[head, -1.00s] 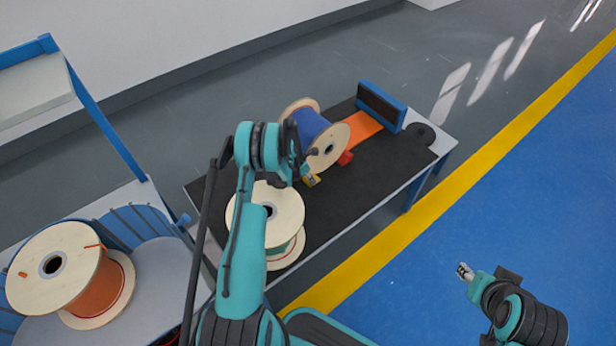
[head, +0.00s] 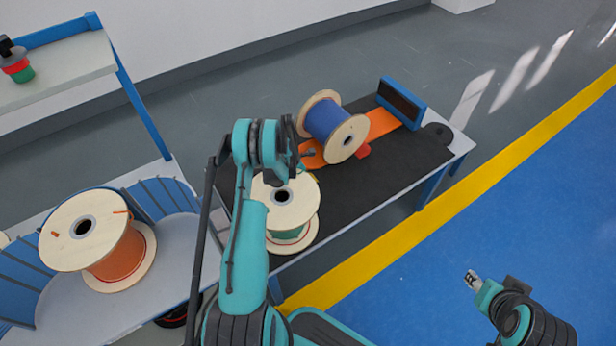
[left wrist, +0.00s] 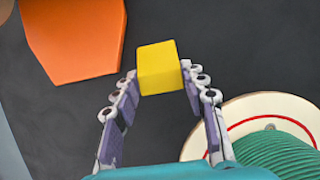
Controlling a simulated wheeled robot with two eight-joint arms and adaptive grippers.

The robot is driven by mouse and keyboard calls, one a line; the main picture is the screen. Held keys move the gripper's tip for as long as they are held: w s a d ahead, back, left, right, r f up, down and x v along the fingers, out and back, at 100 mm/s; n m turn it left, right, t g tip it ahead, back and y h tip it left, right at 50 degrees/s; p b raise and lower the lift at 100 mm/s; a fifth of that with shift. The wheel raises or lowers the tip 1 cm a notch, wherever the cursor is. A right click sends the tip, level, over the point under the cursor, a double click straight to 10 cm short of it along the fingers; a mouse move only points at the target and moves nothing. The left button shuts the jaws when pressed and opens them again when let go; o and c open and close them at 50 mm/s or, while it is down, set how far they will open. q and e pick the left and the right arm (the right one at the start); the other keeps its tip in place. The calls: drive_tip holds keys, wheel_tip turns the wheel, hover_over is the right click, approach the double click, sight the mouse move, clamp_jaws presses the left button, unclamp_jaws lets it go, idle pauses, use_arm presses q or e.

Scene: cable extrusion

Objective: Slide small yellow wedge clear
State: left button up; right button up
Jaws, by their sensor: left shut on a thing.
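The small yellow wedge (left wrist: 158,67) is between the fingertips of my left gripper (left wrist: 160,80) in the left wrist view, over the black mat. My left gripper is shut on it. In the head view my arm hides most of the gripper, and only a sliver of yellow shows. The blue cable spool (head: 333,122) lies on its side on the orange strip (head: 384,123), to the right of the gripper. A red wedge (head: 363,151) sits by the spool's right flange. My right gripper (head: 472,279) is over the blue floor, too small to read.
A green cable spool (head: 291,202) stands on the black mat (head: 375,185), close to my left gripper. A blue-framed block (head: 402,103) stands at the mat's far end. An orange cable spool (head: 98,235) is on the left table. The mat's right part is clear.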

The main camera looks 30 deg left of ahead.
use_arm(q)
drive_tip(key=shift+s+a, duration=0.15)
drive_tip(key=shift+s, duration=0.1)
drive_tip(key=o, duration=1.2)
drive_tip(key=shift+o, duration=0.2)
drive_tip(key=v, duration=1.2)
drive_tip(key=shift+w, duration=0.1)
